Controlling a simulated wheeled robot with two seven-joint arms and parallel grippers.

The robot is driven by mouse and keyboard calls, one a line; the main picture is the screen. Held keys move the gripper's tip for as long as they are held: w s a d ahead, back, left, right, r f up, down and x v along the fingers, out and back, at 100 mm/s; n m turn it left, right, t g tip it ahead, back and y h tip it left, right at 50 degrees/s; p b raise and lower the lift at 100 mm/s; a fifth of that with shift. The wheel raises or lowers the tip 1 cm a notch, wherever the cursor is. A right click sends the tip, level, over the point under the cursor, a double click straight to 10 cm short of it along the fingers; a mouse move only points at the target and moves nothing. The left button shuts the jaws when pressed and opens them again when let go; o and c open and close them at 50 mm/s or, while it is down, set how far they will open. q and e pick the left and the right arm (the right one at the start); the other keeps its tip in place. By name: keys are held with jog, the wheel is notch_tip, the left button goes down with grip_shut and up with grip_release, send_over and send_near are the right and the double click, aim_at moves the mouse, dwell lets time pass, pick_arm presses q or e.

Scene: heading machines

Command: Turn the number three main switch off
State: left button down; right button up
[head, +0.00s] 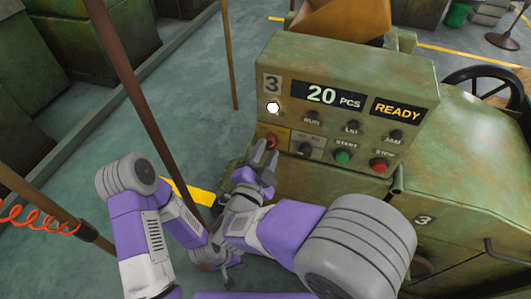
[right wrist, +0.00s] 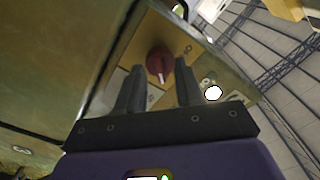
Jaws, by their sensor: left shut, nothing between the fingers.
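The number three main switch is a red rotary knob (head: 271,141) on a yellow plate at the lower left of the panel marked 3 (head: 272,84). The knob also shows in the right wrist view (right wrist: 158,62), with a pale pointer mark. My right gripper (head: 266,151) is open in front of the knob, one finger on each side of it. Gaps show between the knob and both fingers. My left gripper (head: 222,268) is shut and empty, low and away from the panel.
A round white lamp (head: 272,108) is lit above the switch. The display (head: 336,96) reads 20 PCS and READY. A green START button (head: 342,157) and a red stop button (head: 378,165) sit to the right. A brown post (head: 140,95) stands at the left.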

grip_shut()
